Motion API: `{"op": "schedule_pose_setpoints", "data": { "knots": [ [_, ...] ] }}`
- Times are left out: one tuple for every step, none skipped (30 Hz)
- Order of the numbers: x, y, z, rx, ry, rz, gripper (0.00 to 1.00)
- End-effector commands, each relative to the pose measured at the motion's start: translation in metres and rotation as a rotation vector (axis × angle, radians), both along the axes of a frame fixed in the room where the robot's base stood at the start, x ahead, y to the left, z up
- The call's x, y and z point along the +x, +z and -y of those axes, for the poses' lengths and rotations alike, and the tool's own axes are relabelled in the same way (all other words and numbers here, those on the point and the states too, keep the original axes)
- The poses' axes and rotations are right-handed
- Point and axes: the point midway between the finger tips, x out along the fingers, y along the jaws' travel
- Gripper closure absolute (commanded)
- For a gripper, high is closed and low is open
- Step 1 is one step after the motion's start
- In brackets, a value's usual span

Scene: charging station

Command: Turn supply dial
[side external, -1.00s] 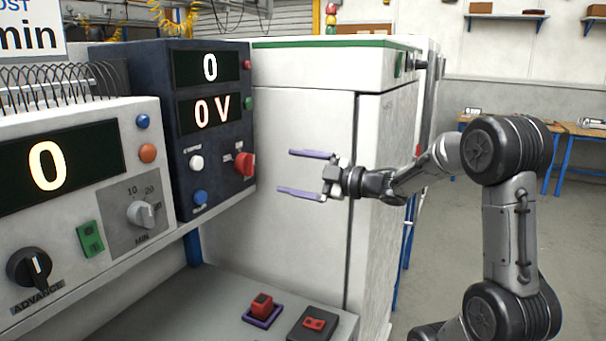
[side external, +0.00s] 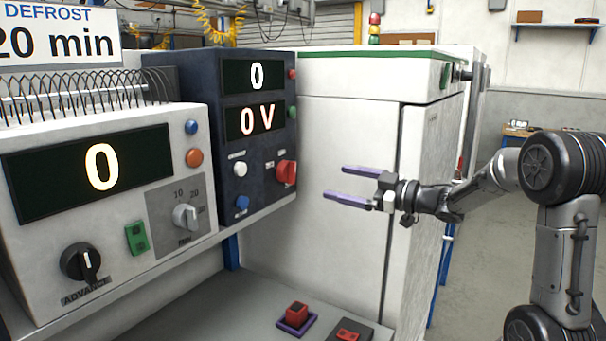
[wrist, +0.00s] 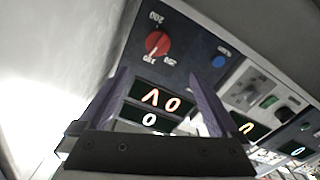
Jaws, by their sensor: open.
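The dark blue supply unit (side external: 220,160) has two displays reading 0 and 0 V. Its red dial (side external: 286,172) is on the lower right of its front. In the wrist view the red dial (wrist: 158,44) shows upside down with a scale around it, including 200 and 250. My gripper (side external: 337,182) is open and empty, to the right of the dial and apart from it. In the wrist view the two purple fingers of my gripper (wrist: 155,80) stand either side of the displays, and the dial lies beyond their tips.
A white unit (side external: 120,226) with a 0 display, a black knob and a grey dial stands left. A white cabinet (side external: 340,120) stands behind my gripper. A red button (side external: 296,315) is on the bench below. Free room lies between fingers and panel.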

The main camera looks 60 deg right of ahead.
Motion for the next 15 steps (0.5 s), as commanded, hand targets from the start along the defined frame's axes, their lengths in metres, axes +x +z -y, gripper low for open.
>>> {"op": "schedule_pose_setpoints", "data": {
  "knots": [
    [0.0, 0.0, 0.001, 0.089, 0.0, -0.002, 0.02],
    [-0.001, 0.0, 0.001, 0.141, 0.0, -0.002, 0.02],
    [-0.001, 0.001, 0.001, 0.206, 0.0, -0.002, 0.02],
    [-0.001, 0.001, 0.001, 0.251, 0.0, -0.003, 0.02],
    [-0.001, 0.001, 0.002, 0.289, 0.0, -0.004, 0.02],
    [-0.001, 0.001, 0.002, 0.334, -0.001, -0.004, 0.02],
    [-0.001, 0.001, 0.003, 0.361, -0.001, -0.005, 0.02],
    [-0.001, 0.001, 0.004, 0.383, -0.002, -0.005, 0.02],
    [-0.001, 0.001, 0.005, 0.392, -0.004, -0.006, 0.02],
    [0.0, 0.001, 0.006, 0.392, -0.004, -0.006, 0.02],
    [0.001, 0.001, 0.007, 0.391, -0.006, -0.006, 0.02],
    [0.003, 0.001, 0.007, 0.391, -0.005, -0.007, 0.02],
    [0.005, 0.0, 0.007, 0.39, -0.005, -0.007, 0.02],
    [0.008, 0.001, 0.007, 0.39, -0.004, -0.007, 0.02],
    [0.012, 0.001, 0.007, 0.389, -0.003, -0.007, 0.02]
  ]
}}
